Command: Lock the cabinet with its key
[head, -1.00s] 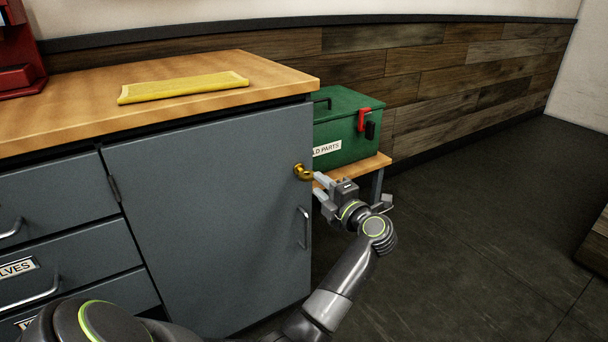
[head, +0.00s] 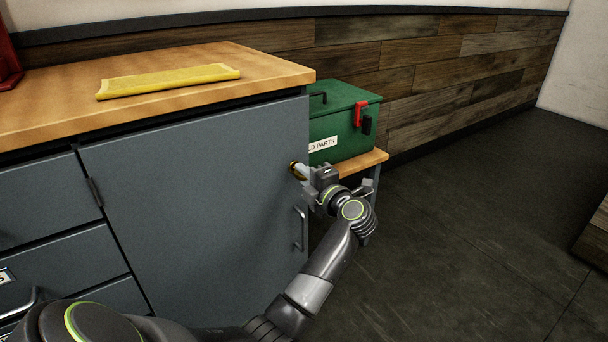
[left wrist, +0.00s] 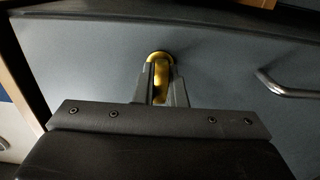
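The grey cabinet door (head: 200,200) is closed flush under the wooden worktop. A brass lock with its key (head: 293,165) sits near the door's upper right edge, mostly hidden by my fingers. In the left wrist view the round brass lock (left wrist: 159,56) shows beyond the fingertips, with brass of the key between them. My left gripper (head: 301,172) is at the lock, its fingers close together on either side of the key; in the left wrist view the fingers (left wrist: 162,78) look closed on it. How far the key is turned cannot be told. My right gripper is not in view.
A door handle (head: 300,228) is below the lock. A green parts box (head: 335,125) stands on a low wooden bench (head: 372,160) just right of the cabinet. A yellow cloth (head: 168,81) lies on the worktop (head: 265,75).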

